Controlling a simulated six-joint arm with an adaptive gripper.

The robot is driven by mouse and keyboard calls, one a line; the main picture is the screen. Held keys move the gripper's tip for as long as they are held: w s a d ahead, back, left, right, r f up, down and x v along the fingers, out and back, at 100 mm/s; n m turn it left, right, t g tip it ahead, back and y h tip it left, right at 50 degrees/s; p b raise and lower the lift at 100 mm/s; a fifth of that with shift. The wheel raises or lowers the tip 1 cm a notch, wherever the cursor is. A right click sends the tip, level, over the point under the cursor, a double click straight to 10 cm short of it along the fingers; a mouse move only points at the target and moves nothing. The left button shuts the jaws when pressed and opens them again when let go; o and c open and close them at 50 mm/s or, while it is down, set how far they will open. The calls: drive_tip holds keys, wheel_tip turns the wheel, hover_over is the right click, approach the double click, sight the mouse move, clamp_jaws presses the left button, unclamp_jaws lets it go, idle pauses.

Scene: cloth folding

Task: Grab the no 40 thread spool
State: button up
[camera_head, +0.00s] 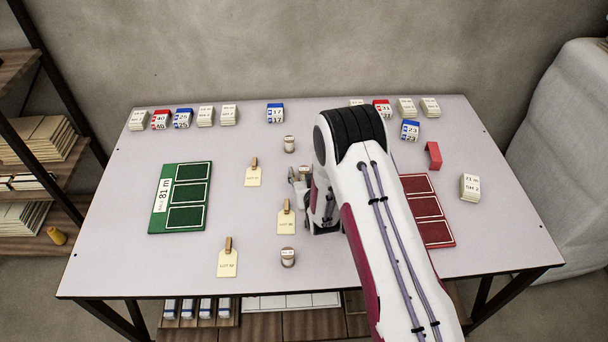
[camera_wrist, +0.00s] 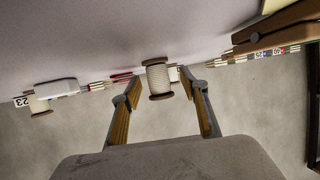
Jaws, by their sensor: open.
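A pale thread spool (camera_head: 289,144) stands on the table beyond my gripper (camera_head: 297,179); its label is too small to read. In the wrist view, a cream spool with brown ends (camera_wrist: 158,78) shows between the two fingertips of my gripper (camera_wrist: 161,92), seemingly just ahead of them. The fingers are apart and empty. Another spool (camera_head: 288,257) stands near the table's front edge, its label also unreadable. A further spool (camera_wrist: 38,104) shows at the left of the wrist view; my arm seems to hide it in the head view. I cannot tell which spool is no 40.
Clothespin tags lie left of my gripper, one close by (camera_head: 286,220) and one farther back (camera_head: 253,174). A green board (camera_head: 154,214) lies at left, a red board (camera_head: 440,238) at right, partly behind my arm. Numbered blocks (camera_head: 183,118) line the back edge. A red bracket (camera_head: 433,155) stands at right.

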sight(304, 169)
drive_tip(key=c, duration=1.1)
drive_tip(key=shift+o, duration=0.2)
drive_tip(key=shift+r, duration=0.15)
drive_tip(key=shift+r, duration=4.9)
